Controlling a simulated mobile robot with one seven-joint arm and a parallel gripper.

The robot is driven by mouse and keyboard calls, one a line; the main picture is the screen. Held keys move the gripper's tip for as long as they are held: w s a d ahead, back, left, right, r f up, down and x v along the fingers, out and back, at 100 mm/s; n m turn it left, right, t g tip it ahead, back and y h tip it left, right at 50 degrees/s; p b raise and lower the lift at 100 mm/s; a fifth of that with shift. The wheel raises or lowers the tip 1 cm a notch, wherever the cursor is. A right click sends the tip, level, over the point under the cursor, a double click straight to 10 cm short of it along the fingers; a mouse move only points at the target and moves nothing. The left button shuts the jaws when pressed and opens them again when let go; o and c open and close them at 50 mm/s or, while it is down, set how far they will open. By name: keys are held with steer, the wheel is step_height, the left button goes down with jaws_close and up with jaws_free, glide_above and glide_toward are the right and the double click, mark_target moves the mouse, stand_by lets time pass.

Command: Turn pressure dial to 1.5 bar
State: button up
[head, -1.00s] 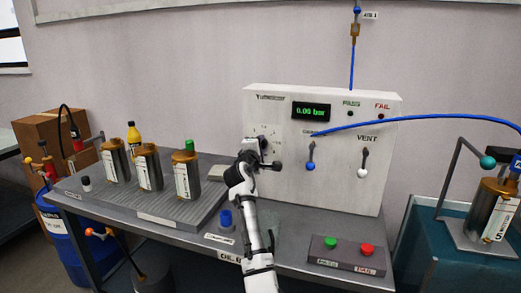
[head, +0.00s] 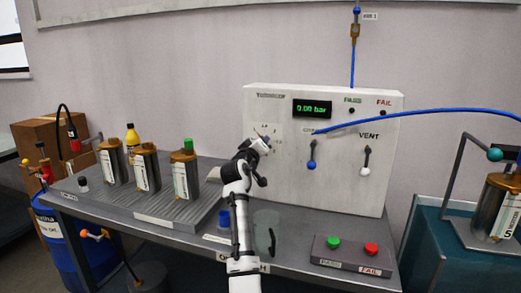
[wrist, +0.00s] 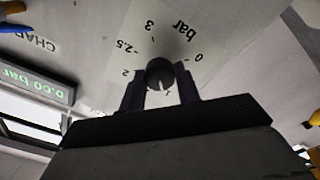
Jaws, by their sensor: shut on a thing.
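The pressure dial knob (wrist: 160,72) is dark and round, between the two fingers of my gripper (wrist: 160,92), which is shut on it. A pale mark on the knob points down in the wrist view, toward the gripper. The scale shows upside down, with 0, 2, 2.5, 3 and "bar" readable. The lower part of the scale is hidden by my gripper. In the head view my gripper (head: 264,144) is tilted at the dial plate (head: 258,130) and covers the knob. The green display (head: 312,108) reads 0.00 bar.
The white panel (head: 330,190) also carries a blue-tipped lever (head: 311,153) and a white-tipped VENT lever (head: 366,160). A blue hose (head: 430,116) runs right. Several metal cylinders stand on the ribbed tray (head: 150,208) at left. A button box (head: 348,256) sits in front.

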steer(key=shift+m+h+b, duration=0.3)
steer(key=shift+m+b, duration=1)
steer(key=shift+m, duration=3.1)
steer(key=o, duration=1)
steer(key=b+v, duration=0.1)
steer(key=v, duration=1.2)
steer(key=shift+s+a+b, duration=0.1)
steer(key=shift+s+b, duration=0.25)
steer(key=shift+s, duration=0.05)
